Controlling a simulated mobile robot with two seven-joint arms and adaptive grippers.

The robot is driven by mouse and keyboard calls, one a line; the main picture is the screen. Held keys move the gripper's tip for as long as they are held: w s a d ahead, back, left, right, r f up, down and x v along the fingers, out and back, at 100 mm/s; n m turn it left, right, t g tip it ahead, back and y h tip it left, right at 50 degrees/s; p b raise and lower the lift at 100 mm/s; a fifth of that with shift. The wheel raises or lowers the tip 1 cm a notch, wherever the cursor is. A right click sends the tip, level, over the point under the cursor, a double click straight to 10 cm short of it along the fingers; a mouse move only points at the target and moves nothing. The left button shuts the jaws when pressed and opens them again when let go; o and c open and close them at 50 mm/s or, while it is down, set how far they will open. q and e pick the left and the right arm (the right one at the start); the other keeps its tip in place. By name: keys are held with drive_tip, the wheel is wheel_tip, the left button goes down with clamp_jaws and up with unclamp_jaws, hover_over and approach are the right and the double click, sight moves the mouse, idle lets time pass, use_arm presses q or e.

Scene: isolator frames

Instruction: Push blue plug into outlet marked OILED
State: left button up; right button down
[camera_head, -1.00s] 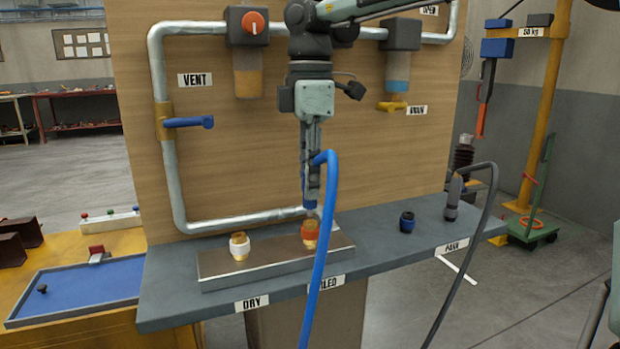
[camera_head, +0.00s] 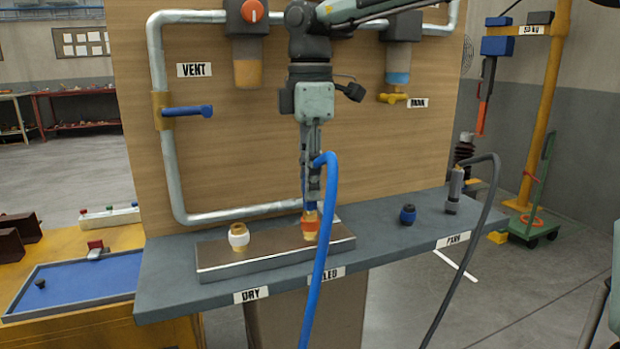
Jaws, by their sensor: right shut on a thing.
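The OILED outlet is a brass fitting with an orange-red collar (camera_head: 310,226) on the metal block. Its label (camera_head: 328,275) is partly hidden by the blue hose (camera_head: 323,245). My right gripper (camera_head: 311,196) points straight down above it, shut on the blue plug (camera_head: 309,205). Only a little blue shows below the fingers, with the hose leaving at the side. The plug's lower end meets the top of the outlet; I cannot tell how deep it sits. The white-collared outlet (camera_head: 238,236) stands to the left, by the DRY label (camera_head: 251,294). My left gripper is not in view.
The metal block (camera_head: 275,263) sits on a grey shelf (camera_head: 390,245) before a wooden panel with pipes. A loose dark blue cap (camera_head: 407,214) and a grey plug with hose (camera_head: 454,191) stand to the right near the PARK label (camera_head: 453,240). A blue tray (camera_head: 80,285) is at left.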

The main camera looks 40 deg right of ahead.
drive_tip(key=shift+f+b, duration=0.35)
drive_tip(key=shift+f, duration=0.15)
drive_tip(key=c, duration=1.3)
unclamp_jaws()
drive_tip(key=shift+r, duration=0.1)
wheel_tip(320, 180, up, 12)
drive_tip(key=shift+f, duration=0.1)
